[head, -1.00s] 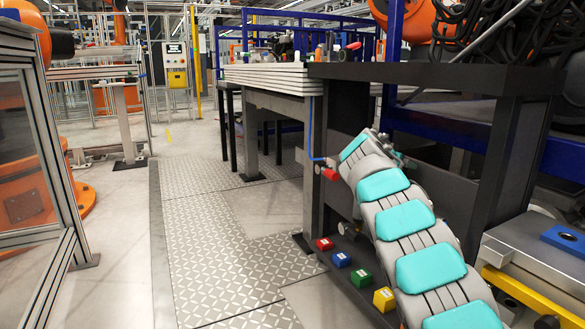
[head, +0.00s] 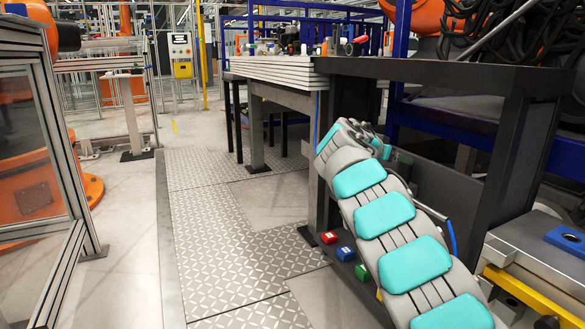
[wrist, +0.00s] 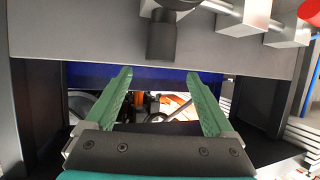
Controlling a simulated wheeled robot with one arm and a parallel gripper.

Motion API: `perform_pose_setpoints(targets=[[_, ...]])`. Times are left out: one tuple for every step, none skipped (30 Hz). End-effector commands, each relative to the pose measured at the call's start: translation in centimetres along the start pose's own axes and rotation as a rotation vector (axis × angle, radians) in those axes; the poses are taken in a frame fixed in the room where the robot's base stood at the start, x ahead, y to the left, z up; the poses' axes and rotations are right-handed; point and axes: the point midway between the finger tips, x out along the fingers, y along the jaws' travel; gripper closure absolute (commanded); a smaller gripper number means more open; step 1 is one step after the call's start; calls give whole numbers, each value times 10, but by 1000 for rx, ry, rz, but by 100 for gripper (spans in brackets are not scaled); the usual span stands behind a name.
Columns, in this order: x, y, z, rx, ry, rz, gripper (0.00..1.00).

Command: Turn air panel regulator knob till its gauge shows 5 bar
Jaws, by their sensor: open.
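My gripper (wrist: 158,75) is open and empty in the wrist view, its two green fingers spread apart. A black cylinder (wrist: 161,40), which looks like the regulator knob, stands out in front of a grey panel (wrist: 70,35). It is just beyond and above the gap between the fingertips, not between them. A dark round part (wrist: 176,3) is cut off at the top edge above it. No gauge face or reading can be made out.
Grey fittings (wrist: 250,14) and a red part (wrist: 311,12) are at the upper right of the wrist view. In the head view, a dark bench frame (head: 500,150) stands around my arm. Small coloured blocks, one red (head: 329,238), lie low beside it. The floor plates (head: 220,240) are clear.

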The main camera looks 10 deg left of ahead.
Motion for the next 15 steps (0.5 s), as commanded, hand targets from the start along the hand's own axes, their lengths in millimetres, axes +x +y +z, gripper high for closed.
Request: perform_pose_setpoints(targets=[[-9, 0, -1, -1, 3, 0, 12], [-14, 0, 0, -1, 2, 0, 12], [-19, 0, 0, -1, 2, 1, 12], [-18, -4, 4, -3, -5, -12, 12], [-16, -10, 7, -5, -12, -26, 12], [-15, -16, 11, -6, -19, -44, 12], [-15, -20, 13, -7, -23, -57, 12], [-14, -24, 16, -8, -27, -70, 12], [-14, -30, 18, -9, -32, -89, 12], [-14, -35, 21, -9, -36, -103, 12], [-14, -39, 23, -10, -40, -117, 12], [-14, -45, 26, -11, -45, -134, 12], [-14, -49, 28, -11, -49, -146, 12], [-14, -53, 31, -12, -54, -159, 12], [-14, -60, 35, -13, -60, -178, 12]])
